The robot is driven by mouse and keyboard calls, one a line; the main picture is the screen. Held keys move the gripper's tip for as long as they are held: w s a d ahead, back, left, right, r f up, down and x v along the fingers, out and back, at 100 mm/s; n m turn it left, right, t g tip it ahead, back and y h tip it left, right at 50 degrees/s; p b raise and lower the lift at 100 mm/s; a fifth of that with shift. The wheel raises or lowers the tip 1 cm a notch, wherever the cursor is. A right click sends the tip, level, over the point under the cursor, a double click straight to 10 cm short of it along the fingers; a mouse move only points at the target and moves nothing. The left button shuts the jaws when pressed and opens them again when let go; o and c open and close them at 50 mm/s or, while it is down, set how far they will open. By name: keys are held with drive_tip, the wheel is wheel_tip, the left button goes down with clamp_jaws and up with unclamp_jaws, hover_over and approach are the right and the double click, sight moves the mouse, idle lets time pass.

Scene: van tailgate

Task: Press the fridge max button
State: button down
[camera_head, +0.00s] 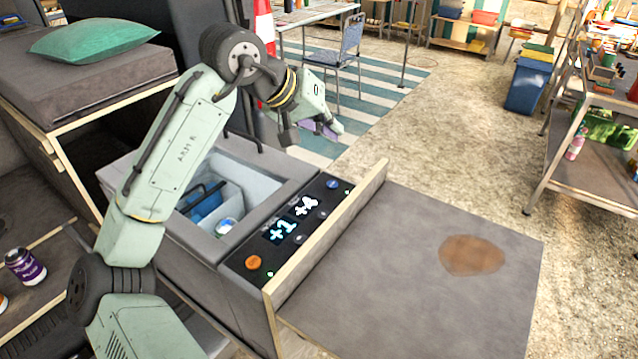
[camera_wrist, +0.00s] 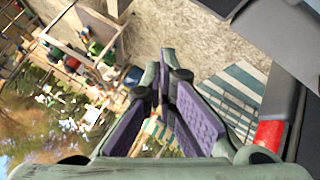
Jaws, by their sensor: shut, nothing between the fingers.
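The open fridge (camera_head: 232,185) stands in the middle of the head view, with a dark control panel (camera_head: 290,226) along its right side. The panel has lit displays, an orange button (camera_head: 253,262) at the near end, a blue button (camera_head: 333,184) at the far end and small dark buttons between. The labels are too small to read, so I cannot tell which is the max button. My gripper (camera_head: 332,130) is shut and empty, above and beyond the panel's far end, apart from it. The wrist view shows its purple finger pads (camera_wrist: 163,88); the panel is not recognisable there.
A wooden edge (camera_head: 335,235) rises along the panel's right side. A grey board (camera_head: 430,265) with a brown stain extends right of it. A cushioned bench (camera_head: 85,75) and a purple can (camera_head: 25,266) are at left. Shelves (camera_head: 590,170) stand at far right.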

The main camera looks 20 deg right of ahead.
drive_tip(key=shift+a+r+n, duration=0.1)
drive_tip(key=shift+n, duration=0.2)
hover_over(329, 182)
wheel_tip(329, 182, down, 7)
drive_tip(key=shift+f+b, duration=0.2)
drive_tip(key=shift+b, duration=0.25)
drive_tip(key=shift+f+b, duration=0.4)
drive_tip(key=shift+f, duration=0.3)
drive_tip(key=shift+f, duration=0.1)
idle(0.9)
drive_tip(key=shift+f, duration=0.35)
